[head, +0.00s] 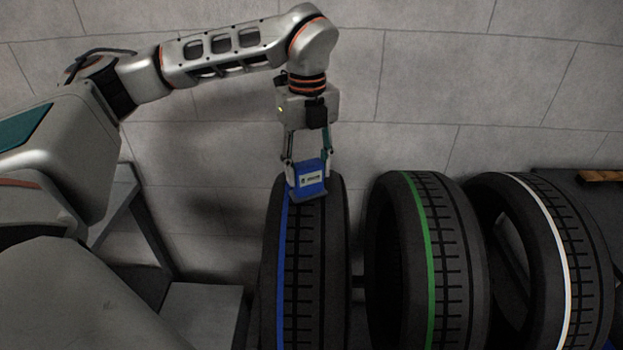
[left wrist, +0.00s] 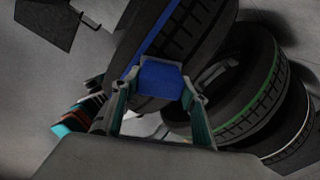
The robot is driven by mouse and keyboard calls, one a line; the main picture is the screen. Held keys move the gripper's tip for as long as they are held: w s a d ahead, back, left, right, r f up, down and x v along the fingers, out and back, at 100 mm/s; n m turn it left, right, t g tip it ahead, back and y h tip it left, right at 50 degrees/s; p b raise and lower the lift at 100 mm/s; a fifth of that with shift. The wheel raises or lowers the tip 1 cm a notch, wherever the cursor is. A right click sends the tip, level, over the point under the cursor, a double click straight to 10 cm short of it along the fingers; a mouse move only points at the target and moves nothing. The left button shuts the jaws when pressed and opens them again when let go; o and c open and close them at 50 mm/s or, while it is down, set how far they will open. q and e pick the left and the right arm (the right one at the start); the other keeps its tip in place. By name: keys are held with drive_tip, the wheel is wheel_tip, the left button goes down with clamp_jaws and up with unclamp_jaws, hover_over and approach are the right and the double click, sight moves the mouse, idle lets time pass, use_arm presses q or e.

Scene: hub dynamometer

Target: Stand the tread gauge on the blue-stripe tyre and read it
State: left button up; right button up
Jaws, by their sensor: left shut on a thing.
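The tread gauge (head: 311,179) is a small blue box with a pale label and a dark base. It is at the top of the blue-stripe tyre (head: 310,270), upright, its base at the tread; whether it bears fully on the rubber I cannot tell. My left gripper (head: 307,166) comes down from above and is shut on the gauge, one finger on each side. In the left wrist view the gauge (left wrist: 160,78) sits between the fingers, against the blue-stripe tyre (left wrist: 190,30). The gauge's reading is too small to make out. My right gripper is not in view.
A green-stripe tyre (head: 455,260) and a white-stripe tyre (head: 580,250) stand to the right of the blue-stripe one, with a narrow gap beside it. A grey tiled wall (head: 430,70) is behind. A grey box-like surface (head: 200,310) is at lower left.

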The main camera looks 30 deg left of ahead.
use_arm(q)
drive_tip(key=shift+r+p, duration=0.35)
drive_tip(key=shift+r, duration=2.15)
drive_tip(key=shift+d, duration=0.1)
